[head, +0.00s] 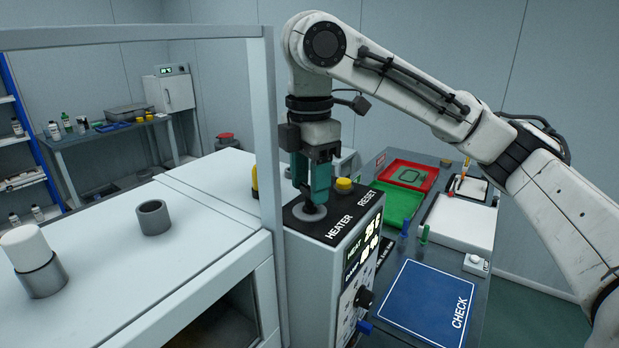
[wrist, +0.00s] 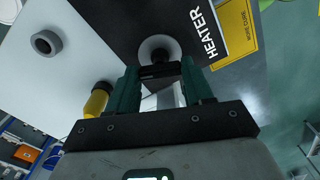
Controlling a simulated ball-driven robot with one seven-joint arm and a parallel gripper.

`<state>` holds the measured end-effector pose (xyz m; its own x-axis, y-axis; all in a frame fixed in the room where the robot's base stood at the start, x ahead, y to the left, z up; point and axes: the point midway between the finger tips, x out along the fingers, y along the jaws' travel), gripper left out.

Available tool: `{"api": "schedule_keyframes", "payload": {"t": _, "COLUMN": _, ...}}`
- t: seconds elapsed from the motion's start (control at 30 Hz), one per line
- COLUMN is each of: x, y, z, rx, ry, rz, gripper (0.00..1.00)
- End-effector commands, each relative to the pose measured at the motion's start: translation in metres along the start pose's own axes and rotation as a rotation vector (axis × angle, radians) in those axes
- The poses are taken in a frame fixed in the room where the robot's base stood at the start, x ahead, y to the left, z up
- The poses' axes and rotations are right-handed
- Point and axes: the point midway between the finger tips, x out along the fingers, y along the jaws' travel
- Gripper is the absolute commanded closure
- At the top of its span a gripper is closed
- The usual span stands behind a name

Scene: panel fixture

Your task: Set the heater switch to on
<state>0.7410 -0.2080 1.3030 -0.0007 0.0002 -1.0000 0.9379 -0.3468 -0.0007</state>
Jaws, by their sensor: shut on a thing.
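The heater switch is a dark lever on a round grey base (head: 309,213), on the black top of the control box beside the word HEATER. In the wrist view its pale round base (wrist: 158,46) shows just beyond my fingertips. My gripper (head: 312,196) points down over the switch, its teal fingers shut on the dark lever. In the wrist view the dark lever (wrist: 160,71) lies between the fingers. The fingers hide most of the lever, so I cannot tell its setting.
A yellow reset button (head: 344,185) sits close behind my gripper. A pale upright frame post (head: 268,150) stands just left of it. The box front carries a lit display (head: 371,241) and a black knob (head: 364,298). A blue CHECK mat (head: 425,302) lies at right.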

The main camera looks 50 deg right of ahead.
Motion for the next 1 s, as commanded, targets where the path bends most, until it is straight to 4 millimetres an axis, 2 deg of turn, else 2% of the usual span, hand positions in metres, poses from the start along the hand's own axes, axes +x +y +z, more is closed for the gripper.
{"api": "schedule_keyframes", "payload": {"t": 0.37, "x": -0.0048, "y": 0.0, "z": -0.0002, "rx": 0.228, "ry": 0.001, "rz": 0.0, "gripper": 0.79}}
{"api": "schedule_keyframes", "payload": {"t": 1.0, "x": -0.0011, "y": 0.0006, "z": 0.0002, "rx": 0.831, "ry": 0.001, "rz": 0.003, "gripper": 0.79}}
